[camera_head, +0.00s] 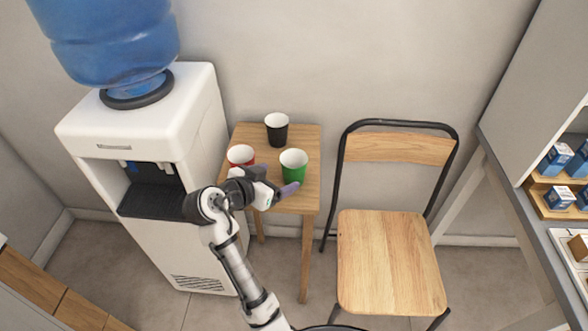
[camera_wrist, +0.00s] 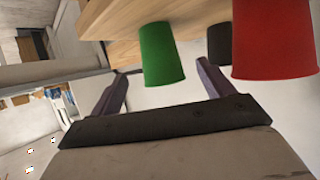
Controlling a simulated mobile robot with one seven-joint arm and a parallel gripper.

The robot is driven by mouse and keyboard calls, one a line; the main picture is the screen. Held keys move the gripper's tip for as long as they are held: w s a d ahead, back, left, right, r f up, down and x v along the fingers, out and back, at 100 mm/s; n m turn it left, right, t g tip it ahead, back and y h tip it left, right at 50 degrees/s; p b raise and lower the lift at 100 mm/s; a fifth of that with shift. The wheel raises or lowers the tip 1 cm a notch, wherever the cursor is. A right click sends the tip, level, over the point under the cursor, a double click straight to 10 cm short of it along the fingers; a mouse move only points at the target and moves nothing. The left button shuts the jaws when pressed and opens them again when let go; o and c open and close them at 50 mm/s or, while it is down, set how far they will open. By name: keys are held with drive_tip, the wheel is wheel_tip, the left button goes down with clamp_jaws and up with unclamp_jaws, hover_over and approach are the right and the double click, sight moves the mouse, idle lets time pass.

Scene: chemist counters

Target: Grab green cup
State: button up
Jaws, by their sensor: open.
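The green cup (camera_head: 293,167) stands upright at the front right of a small wooden table (camera_head: 309,153). My gripper (camera_head: 280,178) is open and empty at the near left side of this cup. In the wrist view, which is turned over, the green cup (camera_wrist: 164,55) appears between the two spread fingers of my gripper (camera_wrist: 161,70), seemingly just beyond the tips. I cannot tell whether a finger touches it. The head view shows the cup's white inside; its lower part is partly hidden by my gripper.
A red cup (camera_head: 240,154) stands left of the green one, close to my gripper. A black cup (camera_head: 277,130) stands behind. A white water dispenser (camera_head: 190,110) is left of the table; a chair (camera_head: 385,255) is right. Shelves with blue boxes (camera_head: 556,159) are far right.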

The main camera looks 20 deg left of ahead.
sight(286, 174)
drive_tip(key=x, duration=0.3)
drive_tip(key=shift+w, duration=0.1)
drive_tip(key=shift+f+p+x, duration=0.15)
drive_tip(key=shift+p+x, duration=0.3)
drive_tip(key=shift+x, duration=0.9)
drive_tip(key=shift+f+p+x, duration=0.15)
drive_tip(key=shift+p+x, duration=0.3)
drive_tip(key=shift+x, duration=0.9)
drive_tip(key=c, duration=1)
